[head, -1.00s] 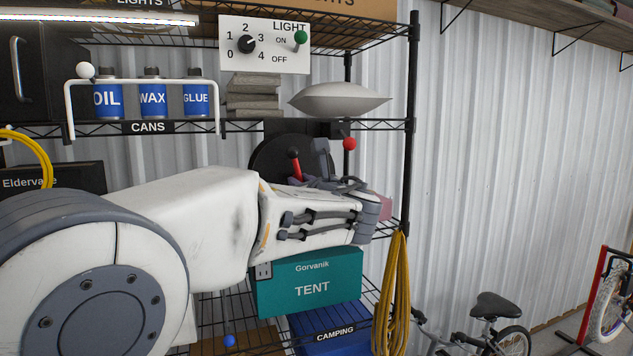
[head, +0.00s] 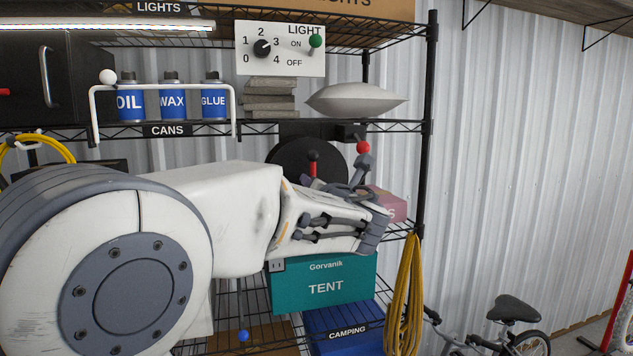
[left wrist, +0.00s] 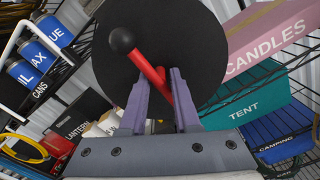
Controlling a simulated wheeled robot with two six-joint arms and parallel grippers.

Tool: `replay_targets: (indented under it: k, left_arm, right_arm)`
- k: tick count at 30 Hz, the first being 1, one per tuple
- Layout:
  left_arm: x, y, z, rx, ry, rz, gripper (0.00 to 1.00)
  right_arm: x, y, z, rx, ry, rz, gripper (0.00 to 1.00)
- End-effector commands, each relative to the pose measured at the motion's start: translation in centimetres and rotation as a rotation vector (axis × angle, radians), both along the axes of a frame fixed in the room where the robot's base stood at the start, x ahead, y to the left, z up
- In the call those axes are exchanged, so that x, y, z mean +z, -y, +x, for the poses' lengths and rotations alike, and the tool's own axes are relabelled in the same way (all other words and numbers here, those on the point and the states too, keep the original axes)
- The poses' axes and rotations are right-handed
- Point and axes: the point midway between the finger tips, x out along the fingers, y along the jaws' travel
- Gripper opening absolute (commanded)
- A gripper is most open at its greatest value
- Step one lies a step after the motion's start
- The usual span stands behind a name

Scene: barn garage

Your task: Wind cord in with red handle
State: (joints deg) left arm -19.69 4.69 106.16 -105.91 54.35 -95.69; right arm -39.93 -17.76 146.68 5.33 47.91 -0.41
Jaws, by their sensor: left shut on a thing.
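Coiled yellow cord (head: 407,290) hangs at the rack's right post. Whether it runs to the reel cannot be told. My right gripper is out of view.
A red ball knob (head: 363,147) sits close beside my left wrist. A pink CANDLES box (left wrist: 267,40) is right of the reel, and a teal TENT box (head: 324,285) is below my arm. Cans (head: 172,103) and a grey cushion-shaped thing (head: 355,100) are on the shelf above.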

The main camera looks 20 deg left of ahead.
Motion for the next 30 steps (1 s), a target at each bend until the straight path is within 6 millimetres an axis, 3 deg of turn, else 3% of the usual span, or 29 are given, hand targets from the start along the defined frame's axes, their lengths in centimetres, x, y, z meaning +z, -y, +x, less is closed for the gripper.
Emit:
replay_targets:
  k: [19, 20, 21, 30]
  left_arm:
    - [-0.22, 0.00, 0.01, 0.001, -0.033, 0.051, 0.00]
    - [-0.22, 0.00, 0.01, 0.001, -0.033, 0.050, 0.43]
    - [-0.22, 0.00, 0.01, 0.001, -0.033, 0.050, 0.59]
    - [-0.13, 0.04, -0.02, 0.001, -0.029, 0.045, 0.59]
  right_arm:
    - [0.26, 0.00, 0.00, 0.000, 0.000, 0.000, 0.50]
    - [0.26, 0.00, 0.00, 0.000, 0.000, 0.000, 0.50]
    - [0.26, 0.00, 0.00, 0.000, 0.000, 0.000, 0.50]
    - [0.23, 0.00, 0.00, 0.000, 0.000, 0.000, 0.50]
